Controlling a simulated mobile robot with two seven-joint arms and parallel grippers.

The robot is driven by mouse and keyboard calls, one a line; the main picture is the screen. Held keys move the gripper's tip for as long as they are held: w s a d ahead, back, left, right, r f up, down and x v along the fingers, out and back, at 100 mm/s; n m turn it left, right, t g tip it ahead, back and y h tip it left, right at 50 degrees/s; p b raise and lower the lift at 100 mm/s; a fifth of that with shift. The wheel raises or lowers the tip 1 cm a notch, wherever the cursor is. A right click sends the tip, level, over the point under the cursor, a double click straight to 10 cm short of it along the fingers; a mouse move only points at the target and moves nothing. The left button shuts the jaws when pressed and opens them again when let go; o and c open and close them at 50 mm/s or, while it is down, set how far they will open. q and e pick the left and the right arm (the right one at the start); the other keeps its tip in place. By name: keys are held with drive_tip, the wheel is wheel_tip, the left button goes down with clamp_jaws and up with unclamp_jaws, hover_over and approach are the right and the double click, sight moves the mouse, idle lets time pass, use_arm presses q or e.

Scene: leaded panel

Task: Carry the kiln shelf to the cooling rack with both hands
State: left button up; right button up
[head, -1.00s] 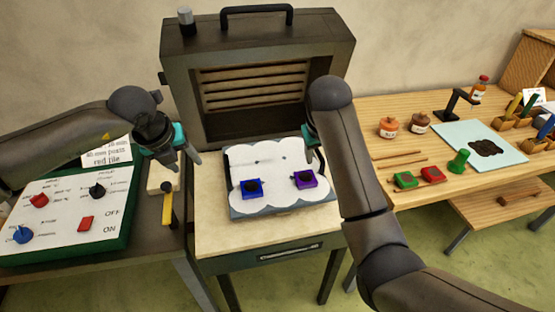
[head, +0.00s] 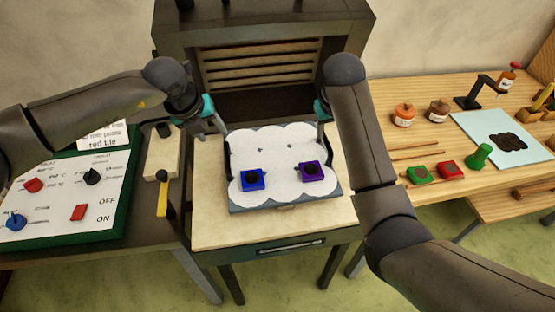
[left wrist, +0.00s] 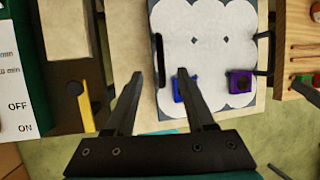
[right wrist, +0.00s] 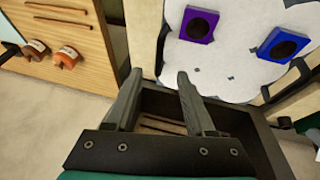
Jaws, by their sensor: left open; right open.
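The kiln shelf (head: 290,202) is a grey slab with a white scalloped top, lying flat on the pale-topped stand in front of the kiln. A blue tile (head: 252,179) and a purple tile (head: 312,172) sit on it, each with a dark round spot. My left gripper (head: 220,129) is open at the shelf's left side; in the left wrist view a dark handle (left wrist: 160,58) lies just beyond the gap between its fingers. My right gripper (right wrist: 160,78) is open at the shelf's right side, its fingers partly hidden by my arm in the head view. I cannot identify the cooling rack.
The kiln (head: 262,30) with its slatted interior stands behind the shelf. A control board (head: 118,205) with knobs and a yellow-handled tool (head: 162,195) are at left. The wooden table (head: 400,175) at right holds jars, stamps and a pale blue sheet (head: 480,132).

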sight(227, 147)
use_arm(q)
drive_tip(key=shift+x, duration=6.35)
use_arm(e)
drive_tip(key=shift+x, duration=6.4)
use_arm(q)
drive_tip(key=shift+d, duration=0.1)
clamp_jaws()
use_arm(e)
clamp_jaws()
drive_tip(key=shift+d, duration=0.1)
use_arm(q)
drive_tip(key=shift+w+r, duration=0.25)
use_arm(e)
drive_tip(key=shift+w+r, duration=0.3)
